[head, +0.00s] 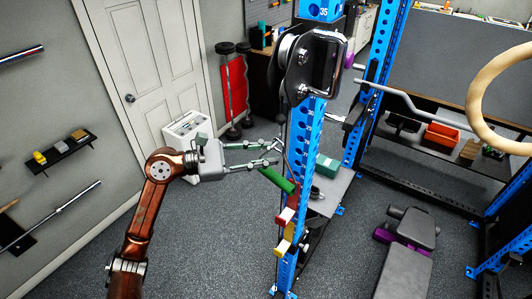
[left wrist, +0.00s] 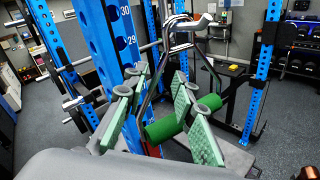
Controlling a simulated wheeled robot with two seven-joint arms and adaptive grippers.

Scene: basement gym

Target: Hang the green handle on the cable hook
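The green handle (head: 277,180) is a cylinder beside the blue rack post, tilted down to the right, with a thin dark metal frame rising from it. In the left wrist view the green handle (left wrist: 210,102) passes behind my right-hand finger, and part of its frame shows between the fingers. My left gripper (head: 279,153) is at the frame, just above the green grip. Its two green-padded fingers (left wrist: 155,88) are apart and do not visibly clamp anything. I cannot clearly make out the cable hook. My right gripper is out of view.
The blue rack post (head: 306,135) stands right of my gripper, with a black pulley housing (head: 313,65) on it. Red (head: 285,216) and yellow (head: 282,246) pieces sit lower on the post. A bench (head: 405,265) stands at right. Floor between my arm and the post is clear.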

